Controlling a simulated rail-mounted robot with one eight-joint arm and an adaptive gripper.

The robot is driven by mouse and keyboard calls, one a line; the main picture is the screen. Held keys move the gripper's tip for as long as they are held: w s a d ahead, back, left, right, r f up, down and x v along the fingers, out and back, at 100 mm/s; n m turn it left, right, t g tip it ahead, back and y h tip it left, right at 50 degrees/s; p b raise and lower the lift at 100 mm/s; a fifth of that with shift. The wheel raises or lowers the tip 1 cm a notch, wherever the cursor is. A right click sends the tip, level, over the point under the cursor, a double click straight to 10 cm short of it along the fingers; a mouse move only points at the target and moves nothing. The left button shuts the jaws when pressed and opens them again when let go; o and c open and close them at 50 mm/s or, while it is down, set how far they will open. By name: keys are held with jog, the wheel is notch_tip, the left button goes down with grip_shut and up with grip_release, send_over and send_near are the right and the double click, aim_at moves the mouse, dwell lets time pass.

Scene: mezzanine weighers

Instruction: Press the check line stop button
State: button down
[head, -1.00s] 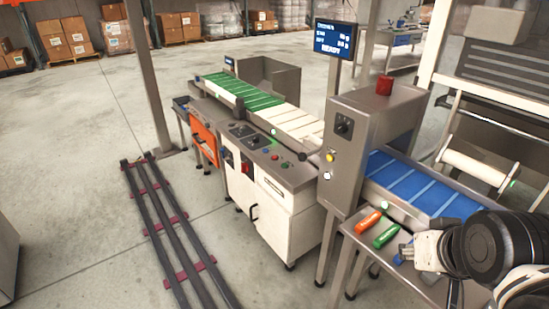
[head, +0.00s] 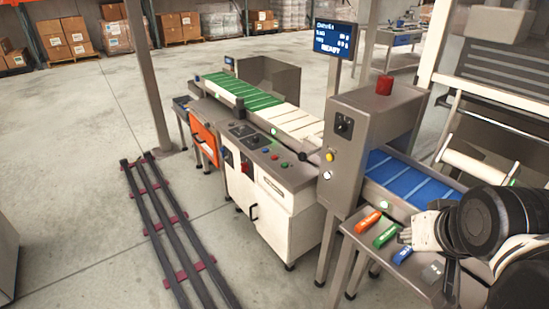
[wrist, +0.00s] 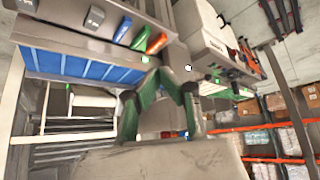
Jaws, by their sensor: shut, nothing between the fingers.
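Two buttons, one yellow (head: 329,157) and one white (head: 327,175), are on the left face of the grey steel housing (head: 362,122), under a black knob. A red button (head: 275,157) sits in a row of small coloured buttons on the panel of the white cabinet to the left. No readable label shows which one is the check line stop. My gripper (head: 405,236) is above the side shelf at the right, apart from all these buttons. In the wrist view its fingers (wrist: 168,75) come together, with nothing between them.
Orange (head: 368,221), green (head: 386,236), blue (head: 403,254) and grey (head: 432,269) labelled blocks lie on the shelf beneath my arm. A blue belt (head: 407,180) runs through the housing.

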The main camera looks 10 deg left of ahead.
jog(key=w+a+r+m, duration=0.1)
jog(key=w+a+r, duration=0.2)
jog(key=w, duration=0.7)
jog(key=w+a+r+y+b, duration=0.1)
jog(key=w+a+r, duration=0.15)
jog(key=w, duration=0.75)
jog(key=w+a+r+m, duration=0.1)
jog(key=w+a+r, duration=0.25)
jog(key=w, duration=0.65)
jog(key=m+t+y+b, duration=0.1)
jog(key=m+y+b, duration=0.1)
jog(key=m, duration=0.1)
send_over(275, 157)
notch_tip(275, 157, down, 25)
jog(key=shift+w+a+f, duration=0.1)
jog(key=shift+w+f, duration=0.05)
jog(key=shift+f, duration=0.35)
jog(key=shift+f, duration=0.1)
jog(key=shift+f+b, duration=1.85)
jog(key=shift+f, duration=2.45)
jog(key=shift+f, duration=0.1)
